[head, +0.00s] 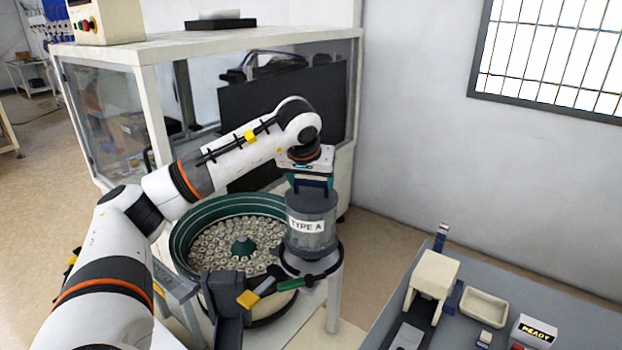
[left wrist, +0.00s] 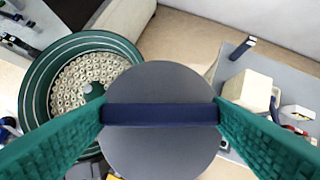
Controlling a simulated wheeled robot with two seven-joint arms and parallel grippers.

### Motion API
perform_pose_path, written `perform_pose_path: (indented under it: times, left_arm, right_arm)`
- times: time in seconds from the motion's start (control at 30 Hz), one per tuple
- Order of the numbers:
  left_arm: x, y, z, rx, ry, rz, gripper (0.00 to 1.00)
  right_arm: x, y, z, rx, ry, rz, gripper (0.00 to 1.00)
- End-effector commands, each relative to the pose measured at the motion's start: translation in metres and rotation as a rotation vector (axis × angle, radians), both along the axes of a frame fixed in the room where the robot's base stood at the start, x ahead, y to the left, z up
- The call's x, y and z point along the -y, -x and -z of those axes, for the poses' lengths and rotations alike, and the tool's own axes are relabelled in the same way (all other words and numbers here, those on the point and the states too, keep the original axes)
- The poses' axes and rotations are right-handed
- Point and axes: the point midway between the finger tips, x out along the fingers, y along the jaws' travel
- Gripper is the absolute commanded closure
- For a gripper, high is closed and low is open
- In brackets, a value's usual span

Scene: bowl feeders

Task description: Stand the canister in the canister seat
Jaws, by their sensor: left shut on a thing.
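The grey canister (head: 312,242) is upright, with a white "TYPE A" label. In the left wrist view its round lid (left wrist: 160,152) has a dark blue bar handle (left wrist: 160,114). My left gripper (head: 309,182) is shut on that handle from above, with green fingers at both ends; its jaws also show in the left wrist view (left wrist: 160,115). A dark ring (head: 285,272) beside the bowl, which looks like the canister seat, is directly below or around the canister's base. I cannot tell whether the base touches it. My right gripper is not in view.
The green bowl feeder (head: 180,243) full of small pale parts stands just left of the canister. A glazed cabinet (head: 150,100) is behind it. A grey table (head: 520,290) at the right carries a beige fixture (head: 435,272), a tray (head: 483,306) and a "READY" box (head: 535,331).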

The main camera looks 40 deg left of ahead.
Motion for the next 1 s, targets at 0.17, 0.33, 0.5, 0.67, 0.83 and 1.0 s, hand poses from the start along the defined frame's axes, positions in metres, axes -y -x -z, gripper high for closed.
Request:
perform_pose_path:
  times: [0.17,0.33,0.5,0.67,0.83,1.0]
  left_arm:
    - [0.000,0.000,0.022,0.004,0.000,-0.001,0.93]
    - [0.000,0.000,0.032,0.006,0.000,-0.001,0.93]
    - [0.000,0.000,0.033,0.006,0.000,-0.001,0.93]
    - [0.000,0.000,0.032,0.005,-0.001,-0.001,0.93]
    - [0.000,0.000,0.032,0.004,0.000,-0.001,0.93]
    - [0.000,0.000,0.032,0.004,0.000,-0.001,0.93]
  right_arm:
    - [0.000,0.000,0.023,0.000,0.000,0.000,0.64]
    - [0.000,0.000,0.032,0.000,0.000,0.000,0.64]
    - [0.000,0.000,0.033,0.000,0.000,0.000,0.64]
    - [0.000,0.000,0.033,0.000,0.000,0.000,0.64]
    - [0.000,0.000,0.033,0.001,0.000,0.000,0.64]
    - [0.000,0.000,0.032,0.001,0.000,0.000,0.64]
